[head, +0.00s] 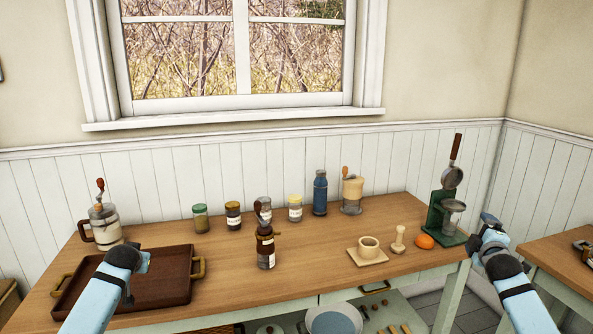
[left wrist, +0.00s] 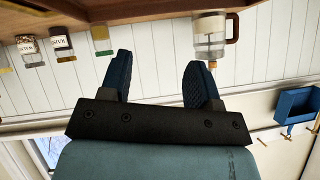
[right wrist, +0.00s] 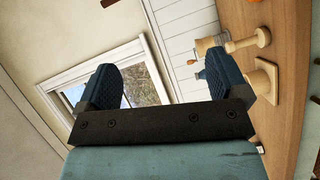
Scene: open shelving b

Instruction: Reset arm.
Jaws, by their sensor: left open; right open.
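My left gripper (head: 138,262) is in the head view at the left, above the brown tray (head: 178,299). In the left wrist view its two blue fingers (left wrist: 158,78) stand wide apart with nothing between them. My right gripper (head: 484,230) is at the right end of the table, beside the green stand (head: 445,220). In the right wrist view its fingers (right wrist: 158,85) are spread and empty. No object is held by either gripper.
A glass jug (head: 104,225) stands at the left. A second table (head: 560,262) is at the right.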

